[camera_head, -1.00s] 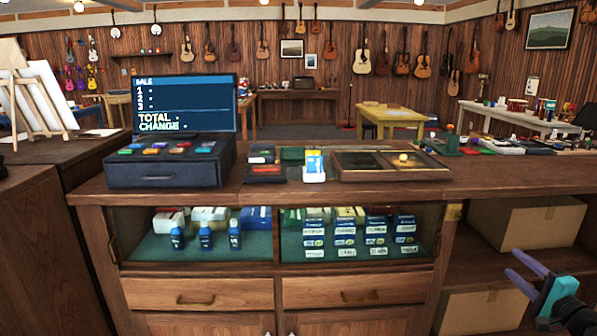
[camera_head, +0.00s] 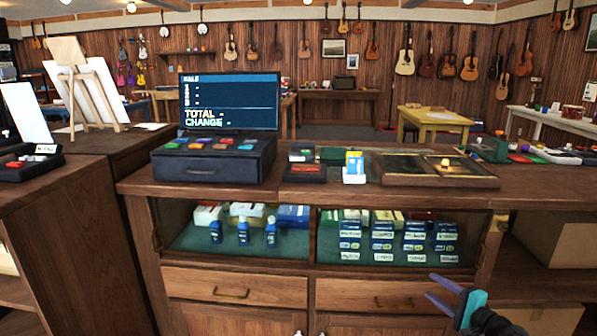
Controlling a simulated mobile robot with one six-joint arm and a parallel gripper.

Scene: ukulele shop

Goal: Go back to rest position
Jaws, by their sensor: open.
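My gripper (camera_head: 440,290) is at the lower right, in front of the counter's drawers. Its two purple fingers are spread apart with nothing between them. It points left, and a teal part and dark wrist show behind the fingers. The wooden counter (camera_head: 335,192) stands ahead of me, with the gripper on my side of it and below its top.
On the counter stand a cash register (camera_head: 215,165) with a screen, a small card holder (camera_head: 354,172) and a dark tray (camera_head: 440,180). Bottles and boxes fill the glass case below. A cardboard box (camera_head: 555,238) sits on the right shelf. An easel (camera_head: 90,85) stands at left.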

